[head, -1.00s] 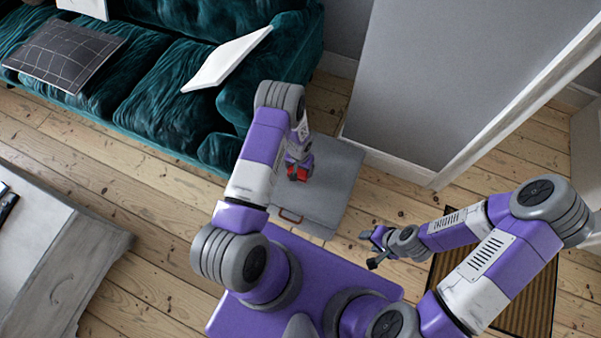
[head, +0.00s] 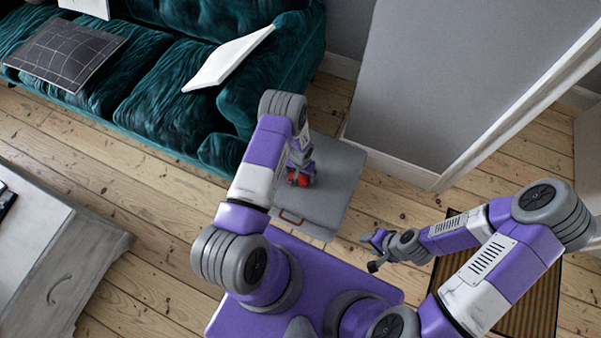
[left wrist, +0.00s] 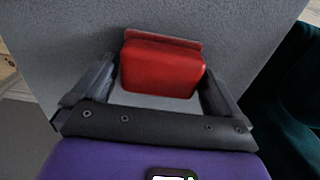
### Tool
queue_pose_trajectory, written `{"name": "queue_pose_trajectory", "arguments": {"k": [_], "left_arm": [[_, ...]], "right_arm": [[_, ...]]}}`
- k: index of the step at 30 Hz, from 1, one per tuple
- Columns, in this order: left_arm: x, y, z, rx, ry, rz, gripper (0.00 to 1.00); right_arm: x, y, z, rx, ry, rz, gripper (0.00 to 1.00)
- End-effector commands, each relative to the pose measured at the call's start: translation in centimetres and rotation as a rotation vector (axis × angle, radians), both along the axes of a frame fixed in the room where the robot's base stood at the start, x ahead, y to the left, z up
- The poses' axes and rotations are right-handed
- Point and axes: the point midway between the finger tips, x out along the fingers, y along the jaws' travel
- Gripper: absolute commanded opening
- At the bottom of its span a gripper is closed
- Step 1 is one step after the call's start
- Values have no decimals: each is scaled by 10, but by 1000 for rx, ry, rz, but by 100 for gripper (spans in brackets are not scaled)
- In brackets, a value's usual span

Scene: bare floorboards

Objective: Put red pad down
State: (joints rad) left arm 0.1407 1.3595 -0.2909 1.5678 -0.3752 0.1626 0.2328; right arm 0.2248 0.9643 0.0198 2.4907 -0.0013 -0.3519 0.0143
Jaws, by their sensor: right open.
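The red pad (head: 299,180) is at the end of my left arm, over the grey flat-topped piece (head: 335,180). In the left wrist view the red pad (left wrist: 162,70) sits between the two dark fingers of my left gripper (left wrist: 160,85), with a thin red edge behind its top. The fingers are shut on its sides. I cannot tell whether its underside touches the grey surface. My left gripper (head: 300,172) points downward in the head view and partly hides the pad. My right gripper (head: 370,252) is open and empty, off to the right, well apart from the pad.
A green velvet sofa (head: 160,95) with cushions stands at the upper left. A grey wall (head: 440,90) is behind at the right. A grey cabinet (head: 70,260) is at the lower left. A striped mat (head: 522,290) lies at the right. The grey top right of the pad is bare.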

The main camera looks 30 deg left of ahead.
Motion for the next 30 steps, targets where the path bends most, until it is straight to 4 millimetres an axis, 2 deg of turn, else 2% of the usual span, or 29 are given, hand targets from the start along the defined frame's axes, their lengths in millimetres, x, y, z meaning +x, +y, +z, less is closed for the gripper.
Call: {"name": "queue_pose_trajectory", "arguments": {"k": [5,15,18,24,27,30], "left_arm": [[1,0,15,0,-2,0,100],[1,0,88,0,-4,-1,100],[1,0,105,0,-3,0,100],[-1,-1,122,-3,1,1,100],[-15,-14,123,-42,5,15,100],[-45,-42,125,-126,7,47,100]], "right_arm": [[0,0,5,0,0,0,50],[0,0,33,0,0,0,50],[0,0,38,0,0,0,50],[0,0,43,0,0,0,50],[0,0,43,0,0,0,50],[0,0,43,0,0,0,50]]}}
